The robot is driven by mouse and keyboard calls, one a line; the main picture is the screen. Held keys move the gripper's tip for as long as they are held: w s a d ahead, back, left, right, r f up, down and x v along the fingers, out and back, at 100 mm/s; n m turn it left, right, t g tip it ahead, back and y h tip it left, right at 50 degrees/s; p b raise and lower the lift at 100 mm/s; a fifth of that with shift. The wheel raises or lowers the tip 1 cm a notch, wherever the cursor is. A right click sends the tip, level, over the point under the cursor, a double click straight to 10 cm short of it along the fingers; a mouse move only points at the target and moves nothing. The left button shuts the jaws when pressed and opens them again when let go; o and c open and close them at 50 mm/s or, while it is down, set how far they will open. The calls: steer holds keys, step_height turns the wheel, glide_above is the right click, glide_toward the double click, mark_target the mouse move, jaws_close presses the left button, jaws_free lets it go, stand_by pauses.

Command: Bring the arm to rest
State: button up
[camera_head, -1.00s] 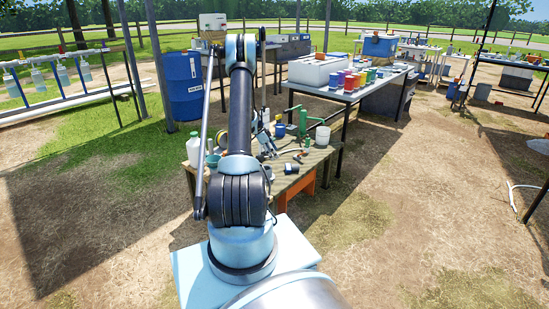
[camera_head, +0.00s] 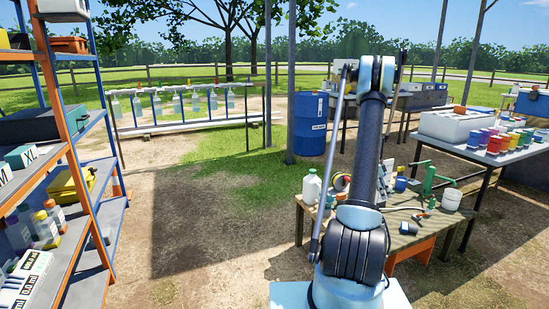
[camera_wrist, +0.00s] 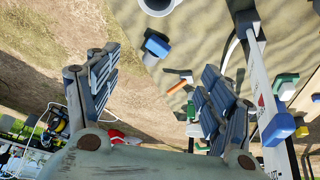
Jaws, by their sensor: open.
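My arm rises at the right of centre in the head view, raised and folded over the near wooden table (camera_head: 411,236). The arm hides my gripper in the head view. In the wrist view my gripper (camera_wrist: 155,75) has its two dark ribbed fingers wide apart, with nothing between them but table edge and ground beyond. Below the fingers, the table top (camera_wrist: 190,30) shows with a small grey and blue item (camera_wrist: 156,46) and an orange-handled tool (camera_wrist: 180,85) on it. I cannot tell the exact height above the table.
The near table holds a white jug (camera_head: 312,187), a green pump (camera_head: 430,178) and a white cup (camera_head: 451,199). A stocked shelf rack (camera_head: 80,165) stands close on the left. A blue drum (camera_head: 311,124) and a bottle rack (camera_head: 185,125) stand behind. Bare ground lies between rack and table.

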steer(key=s+a+r+n+t+y, duration=0.2)
steer(key=s+a+r+n, duration=0.8)
steer(key=s+a+r, duration=1.1)
steer(key=s+a+f+n+y, duration=0.1)
steer(key=s+a+f+n, duration=0.1)
steer(key=s+a, duration=0.3)
steer(key=s+a+f+n+t+y, duration=0.1)
steer(key=s+a+f+n, duration=0.2)
steer(key=s, duration=0.8)
steer(key=s+a+f+n+y, duration=0.1)
steer(key=s+a+f+n, duration=0.1)
steer(key=s+a+n, duration=0.2)
steer(key=s+a, duration=0.3)
steer(key=shift+s+a+f+n+t, duration=0.15)
steer(key=shift+s+f+n+t, duration=0.15)
steer(key=shift+s+n, duration=0.1)
steer(key=shift+w+f, duration=0.15)
steer(key=shift+w, duration=0.3)
